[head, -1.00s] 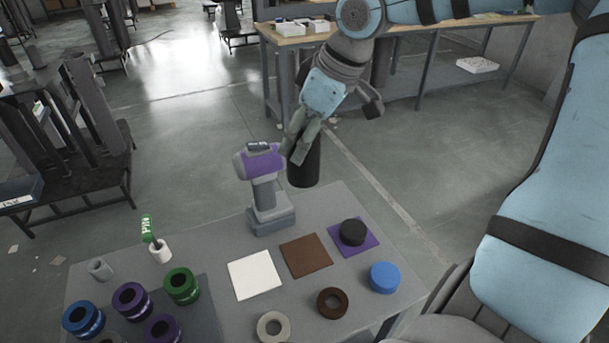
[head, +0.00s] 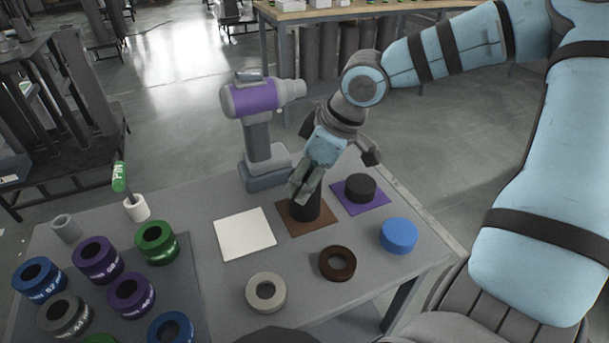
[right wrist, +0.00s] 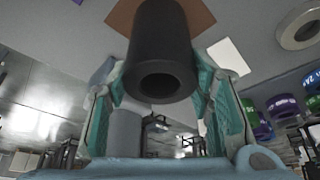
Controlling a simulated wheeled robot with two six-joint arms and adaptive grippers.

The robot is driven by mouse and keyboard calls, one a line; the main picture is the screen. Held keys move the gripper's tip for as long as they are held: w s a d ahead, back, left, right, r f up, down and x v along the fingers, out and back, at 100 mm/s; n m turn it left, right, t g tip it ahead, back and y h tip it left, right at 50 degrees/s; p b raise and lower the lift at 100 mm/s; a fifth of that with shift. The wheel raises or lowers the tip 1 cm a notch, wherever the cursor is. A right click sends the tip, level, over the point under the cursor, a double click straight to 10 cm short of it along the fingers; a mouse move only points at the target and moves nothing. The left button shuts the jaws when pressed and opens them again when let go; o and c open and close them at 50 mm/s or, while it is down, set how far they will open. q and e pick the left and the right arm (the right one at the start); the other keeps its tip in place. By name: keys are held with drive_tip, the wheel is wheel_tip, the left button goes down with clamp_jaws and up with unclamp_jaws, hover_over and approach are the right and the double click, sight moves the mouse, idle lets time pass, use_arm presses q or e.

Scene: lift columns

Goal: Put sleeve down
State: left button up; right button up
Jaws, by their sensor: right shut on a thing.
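The sleeve (head: 305,207) is a dark, hollow cylinder. It stands upright over the brown square mat (head: 293,227); I cannot tell for certain whether its base touches the mat. My right gripper (head: 306,184) is shut on the sleeve's upper part. In the right wrist view the sleeve (right wrist: 160,45) sits between the green-padded fingers (right wrist: 162,88), its open end facing the camera and the brown mat (right wrist: 199,14) beyond it. My left gripper is not in view.
A white mat (head: 244,233) lies left of the brown one. A purple-and-grey power tool (head: 261,135) stands close behind. A brown ring (head: 337,263), blue disc (head: 398,235) and several coloured rings lie nearby.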

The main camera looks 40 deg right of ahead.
drive_tip(key=shift+r, duration=0.1)
drive_tip(key=o, duration=0.8)
drive_tip(key=shift+f, duration=0.2)
drive_tip(key=o, duration=0.5)
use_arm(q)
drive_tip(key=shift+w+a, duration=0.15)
use_arm(e)
drive_tip(key=shift+r, duration=0.1)
drive_tip(key=shift+r, duration=0.25)
use_arm(q)
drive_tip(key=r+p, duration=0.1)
drive_tip(key=p, duration=0.1)
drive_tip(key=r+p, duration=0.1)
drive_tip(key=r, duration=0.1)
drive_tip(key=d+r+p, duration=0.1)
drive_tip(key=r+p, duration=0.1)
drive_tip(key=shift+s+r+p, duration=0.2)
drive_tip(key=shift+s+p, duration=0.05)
drive_tip(key=shift+p, duration=0.05)
use_arm(e)
drive_tip(key=v, duration=1.1)
drive_tip(key=shift+s+r, duration=0.2)
drive_tip(key=shift+r, duration=0.15)
drive_tip(key=shift+d, duration=0.1)
